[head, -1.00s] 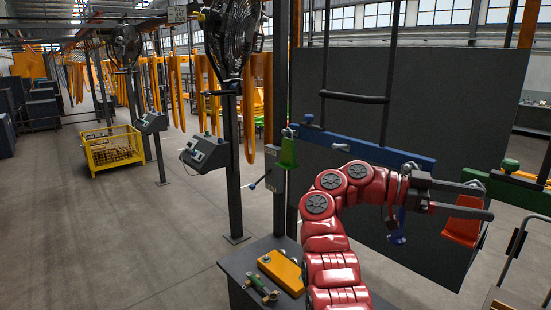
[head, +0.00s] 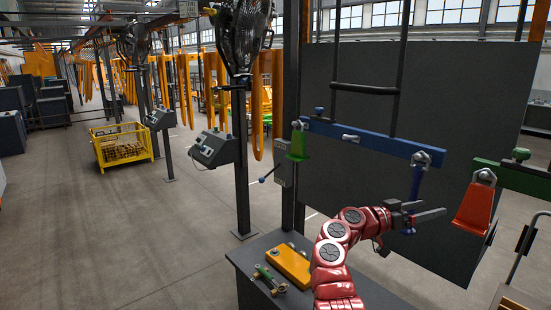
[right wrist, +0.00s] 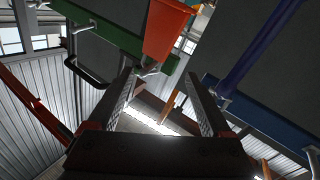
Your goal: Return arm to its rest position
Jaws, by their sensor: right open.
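My right arm (head: 340,255) is red with dark joint caps and rises from the lower middle of the head view, bent to the right. Its dark gripper (head: 432,208) is open, with nothing between the fingers. It is in front of the dark panel, left of the hanging red-orange part (head: 474,208) in the picture. In the right wrist view the two fingers (right wrist: 158,78) stand wide apart and empty, with the red-orange part (right wrist: 168,30) beyond their tips. My left arm is not in view.
A blue bar (head: 350,137) carries a green part (head: 298,143) and a blue part (head: 415,185). A green bar (head: 520,178) holds the red-orange part. Below is a dark table (head: 258,243) with a yellow block (head: 290,265). A yellow basket (head: 122,147) stands on open floor.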

